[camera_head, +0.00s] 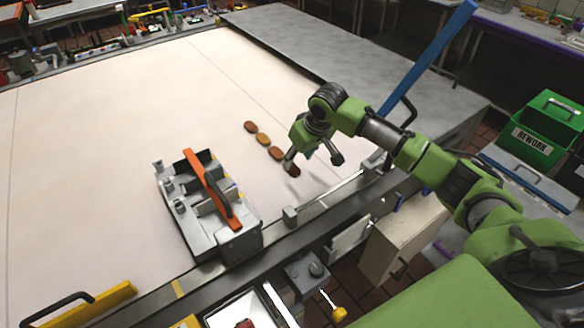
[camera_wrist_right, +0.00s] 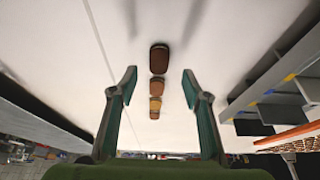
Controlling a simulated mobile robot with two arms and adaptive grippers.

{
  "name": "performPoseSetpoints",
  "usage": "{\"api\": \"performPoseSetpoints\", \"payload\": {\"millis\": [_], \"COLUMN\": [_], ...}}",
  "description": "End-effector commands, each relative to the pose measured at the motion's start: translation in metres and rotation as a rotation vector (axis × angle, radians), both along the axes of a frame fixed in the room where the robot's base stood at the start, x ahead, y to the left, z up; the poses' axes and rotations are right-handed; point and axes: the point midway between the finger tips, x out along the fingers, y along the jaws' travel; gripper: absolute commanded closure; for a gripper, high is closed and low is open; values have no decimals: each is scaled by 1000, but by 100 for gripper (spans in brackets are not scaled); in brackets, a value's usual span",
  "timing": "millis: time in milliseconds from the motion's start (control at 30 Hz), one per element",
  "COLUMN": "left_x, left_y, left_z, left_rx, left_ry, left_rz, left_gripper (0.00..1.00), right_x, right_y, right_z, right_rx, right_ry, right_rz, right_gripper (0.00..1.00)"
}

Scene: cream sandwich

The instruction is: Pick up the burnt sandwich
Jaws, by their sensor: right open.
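Several small oval sandwiches lie in a slanting row on the pale belt. The burnt sandwich (camera_head: 294,171) is the darkest brown one, at the near end of the row, partly covered by a finger of my right gripper (camera_head: 314,163). In the right wrist view the burnt sandwich (camera_wrist_right: 159,56) is whole and dark, just beyond the fingertips and roughly centred between them. The right gripper (camera_wrist_right: 159,78) is open and empty. Lighter sandwiches (camera_head: 263,139) lie behind it; they also show in the wrist view (camera_wrist_right: 158,86). My left gripper is out of view.
A grey machine with an orange bar (camera_head: 211,190) stands on the belt left of the row. A metal rail (camera_head: 335,194) runs along the near belt edge. A green crate marked REWORK (camera_head: 545,130) stands at right.

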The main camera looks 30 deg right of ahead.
Motion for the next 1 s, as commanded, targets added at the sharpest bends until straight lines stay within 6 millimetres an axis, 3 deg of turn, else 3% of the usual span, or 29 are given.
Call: {"api": "performPoseSetpoints", "payload": {"millis": [167, 500, 767, 900, 1000], "left_x": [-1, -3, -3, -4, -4], "left_y": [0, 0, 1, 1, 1], "left_z": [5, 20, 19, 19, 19], "left_rx": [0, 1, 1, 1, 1], "left_ry": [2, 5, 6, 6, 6], "left_rz": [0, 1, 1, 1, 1], "left_gripper": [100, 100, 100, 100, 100], "right_x": [4, 21, 23, 23, 23], "right_y": [0, 1, 2, 1, 1], "right_z": [-9, -49, -53, -53, -53], "right_rx": [0, -1, -2, -1, -1], "right_ry": [1, 2, -1, -1, 0], "right_rz": [0, 0, 1, 1, 1], "right_gripper": [56, 56, 56, 86, 86]}}
